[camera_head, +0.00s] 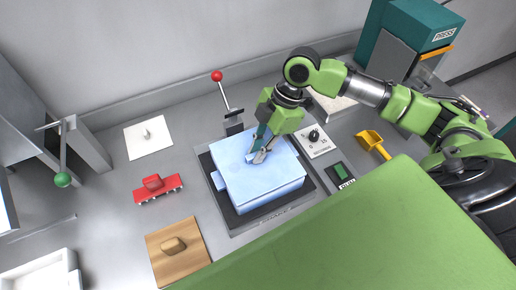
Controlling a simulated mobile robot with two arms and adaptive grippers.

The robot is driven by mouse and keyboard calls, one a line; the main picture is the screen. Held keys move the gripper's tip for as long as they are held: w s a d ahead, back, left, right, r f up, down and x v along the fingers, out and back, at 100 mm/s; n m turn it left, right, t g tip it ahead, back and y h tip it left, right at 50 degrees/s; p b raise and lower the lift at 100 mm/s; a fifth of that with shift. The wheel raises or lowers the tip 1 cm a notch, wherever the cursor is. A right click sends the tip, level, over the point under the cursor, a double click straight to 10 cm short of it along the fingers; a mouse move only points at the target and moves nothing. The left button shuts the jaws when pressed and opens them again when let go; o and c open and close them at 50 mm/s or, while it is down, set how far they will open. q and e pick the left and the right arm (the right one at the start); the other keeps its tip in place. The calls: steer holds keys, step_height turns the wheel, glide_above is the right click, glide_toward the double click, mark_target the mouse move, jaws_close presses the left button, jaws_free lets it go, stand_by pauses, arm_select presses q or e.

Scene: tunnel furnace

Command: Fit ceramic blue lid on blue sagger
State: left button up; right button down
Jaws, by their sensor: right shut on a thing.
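The light blue ceramic lid (273,179) lies flat over the top of the blue sagger (270,203), which stands on a dark plate near the middle of the bench. The fingers partly hide the handle. The lid looks level and roughly lined up with the sagger; whether a small gap is left between them I cannot tell. My left gripper is not in view.
A red-knobbed lever (217,77) stands behind the sagger. A dial box (313,147) and a yellow scoop (371,140) lie right. My green body covers the front right.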

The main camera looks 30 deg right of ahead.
steer(key=shift+f, duration=0.65)
steer(key=c, duration=2)
jaws_free()
steer(key=shift+o, duration=0.2)
steer(key=v, duration=1.2)
